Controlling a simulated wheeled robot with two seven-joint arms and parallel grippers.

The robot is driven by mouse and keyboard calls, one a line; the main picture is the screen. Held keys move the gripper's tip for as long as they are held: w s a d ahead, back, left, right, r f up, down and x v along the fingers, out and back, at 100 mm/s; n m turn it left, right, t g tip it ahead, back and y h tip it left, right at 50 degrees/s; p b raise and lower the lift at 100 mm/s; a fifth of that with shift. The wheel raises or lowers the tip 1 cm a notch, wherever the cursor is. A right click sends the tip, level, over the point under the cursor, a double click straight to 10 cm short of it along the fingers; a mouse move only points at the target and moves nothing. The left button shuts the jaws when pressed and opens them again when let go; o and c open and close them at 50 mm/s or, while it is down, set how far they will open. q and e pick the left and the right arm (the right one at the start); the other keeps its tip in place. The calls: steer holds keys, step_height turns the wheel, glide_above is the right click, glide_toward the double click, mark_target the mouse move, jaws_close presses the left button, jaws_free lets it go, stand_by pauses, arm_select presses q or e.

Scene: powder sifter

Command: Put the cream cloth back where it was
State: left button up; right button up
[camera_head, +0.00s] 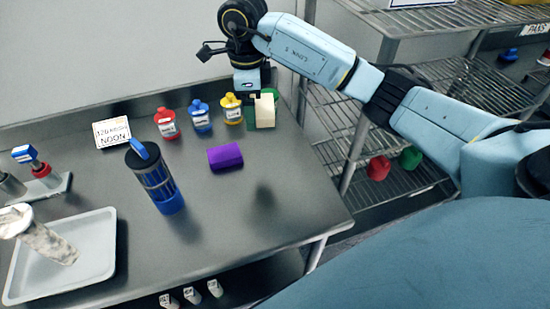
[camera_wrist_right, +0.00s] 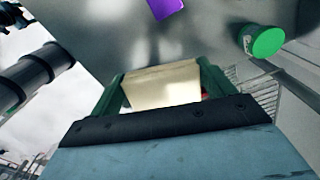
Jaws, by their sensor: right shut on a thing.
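My right gripper (camera_head: 264,112) reaches over the back right of the table, with its green fingers shut on the cream cloth (camera_head: 266,107). The cloth looks like a small folded block. In the right wrist view the cloth (camera_wrist_right: 162,84) fills the space between the two green fingers of the gripper (camera_wrist_right: 163,86). From these views I cannot tell whether it touches the table. A purple folded cloth (camera_head: 225,156) lies in front and to the left of the gripper. My left gripper is not in view.
Red (camera_head: 166,122), blue (camera_head: 200,115) and yellow (camera_head: 231,108) jars stand left of the gripper along the back. A blue sifter-like cylinder (camera_head: 160,182) stands mid-table. A pale tray (camera_head: 105,250) is at left. A wire rack (camera_head: 400,185) stands right.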

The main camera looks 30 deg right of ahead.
mark_target(257, 101)
steer(key=f+m, duration=0.1)
steer(key=m, duration=0.1)
steer(key=d+m, duration=0.1)
steer(key=m, duration=0.1)
steer(key=d+f+m, duration=0.1)
steer(key=m, duration=0.1)
steer(key=shift+w+f, duration=0.2)
steer(key=shift+f, duration=0.15)
steer(key=d+f+m, duration=0.1)
steer(key=f+m, duration=0.2)
steer(key=d+f+m, duration=0.1)
steer(key=f+m, duration=0.2)
steer(key=d+f+m+p, duration=0.1)
steer(key=f+m, duration=0.2)
steer(key=shift+s+d+f, duration=0.2)
steer(key=shift+s+f, duration=0.15)
steer(key=shift+f, duration=0.05)
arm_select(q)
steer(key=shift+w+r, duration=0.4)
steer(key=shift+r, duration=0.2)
arm_select(e)
steer(key=shift+f, duration=2.3)
steer(key=shift+f, duration=0.1)
steer(key=o, duration=0.9)
steer(key=shift+f, duration=0.1)
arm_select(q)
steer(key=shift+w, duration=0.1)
arm_select(e)
step_height(257, 101, up, 12)
steer(key=shift+r, duration=0.2)
